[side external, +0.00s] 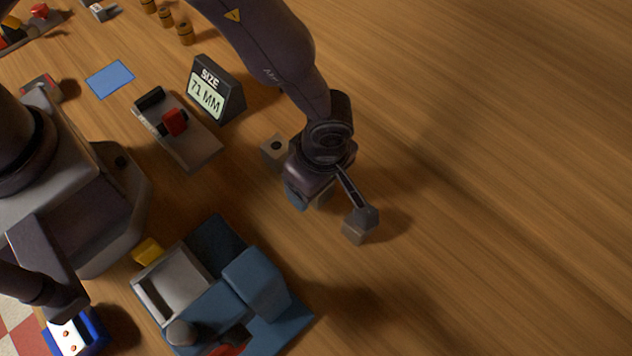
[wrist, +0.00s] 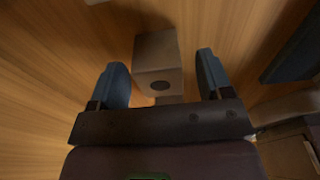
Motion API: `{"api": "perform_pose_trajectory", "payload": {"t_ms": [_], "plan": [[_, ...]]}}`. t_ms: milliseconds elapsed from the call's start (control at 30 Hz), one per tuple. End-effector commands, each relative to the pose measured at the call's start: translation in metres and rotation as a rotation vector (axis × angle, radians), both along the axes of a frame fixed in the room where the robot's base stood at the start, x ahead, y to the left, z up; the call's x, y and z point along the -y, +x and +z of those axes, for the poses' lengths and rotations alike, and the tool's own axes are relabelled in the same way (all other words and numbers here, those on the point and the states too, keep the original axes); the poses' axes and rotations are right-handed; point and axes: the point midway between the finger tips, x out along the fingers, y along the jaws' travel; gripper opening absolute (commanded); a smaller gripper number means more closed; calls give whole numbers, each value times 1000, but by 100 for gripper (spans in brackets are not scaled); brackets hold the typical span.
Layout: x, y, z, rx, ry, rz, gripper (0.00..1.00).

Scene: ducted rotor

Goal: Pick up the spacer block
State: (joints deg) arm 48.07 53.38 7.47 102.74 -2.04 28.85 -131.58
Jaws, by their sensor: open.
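In the wrist view, a grey-brown block (wrist: 157,52) with a dark round hole lies between the two blue fingers of my gripper (wrist: 162,70), with a gap on each side. My gripper (side external: 331,202) is open, low over the wooden table in the side view. There, a grey block with a dark hole (side external: 276,150) stands just to its left. Another small grey block (side external: 357,231) shows under its right finger; contact cannot be told. The wrist partly hides the space between the fingers. Which block is the spacer block is not marked.
A size display (side external: 217,90) reads 71 MM. Beside it is a grey fixture with a red slider (side external: 174,121). A blue-and-grey fixture (side external: 289,327) stands at the front, with a yellow block (side external: 148,251) nearby. The table's right side is clear.

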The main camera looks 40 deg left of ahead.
Motion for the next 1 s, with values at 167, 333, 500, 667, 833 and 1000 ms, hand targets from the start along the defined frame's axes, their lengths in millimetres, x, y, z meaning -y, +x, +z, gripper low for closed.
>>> {"api": "perform_pose_trajectory", "payload": {"t_ms": [167, 333, 500, 667, 833, 1000], "plan": [[0, 0, -1, 1, 0, 0, 72], [0, 0, -1, 0, 0, -1, 42], [0, 0, -1, 1, 0, -1, 17], [0, 0, 0, 1, 0, -1, 17], [0, 0, 5, 1, 0, -1, 17], [1, 0, 25, 3, -1, -2, 17]]}}
